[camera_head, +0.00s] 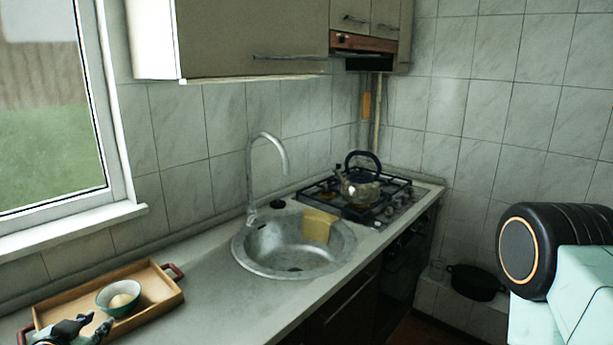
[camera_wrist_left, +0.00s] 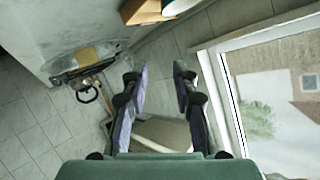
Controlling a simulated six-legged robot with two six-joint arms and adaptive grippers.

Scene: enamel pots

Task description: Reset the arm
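My left gripper (camera_head: 88,328) is at the bottom left of the head view, close to the front of a wooden tray (camera_head: 172,302). A teal bowl (camera_head: 108,306) with a pale round thing (camera_head: 121,300) in it stands in the tray. In the left wrist view, the fingers of my left gripper (camera_wrist_left: 159,85) are spread apart with nothing between their tips. In the head view the gripper overlaps the tray's near left corner; I cannot tell whether it touches. My right gripper is not in view.
A metal sink (camera_head: 249,268) with a tall faucet (camera_head: 284,160) and a yellow cloth or sponge (camera_head: 318,227) is set in the counter. A kettle (camera_head: 360,188) stands on the gas stove. A window (camera_head: 50,110) is at the left. A black pot (camera_head: 474,282) sits low at the right. Cabinets (camera_head: 255,40) hang above.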

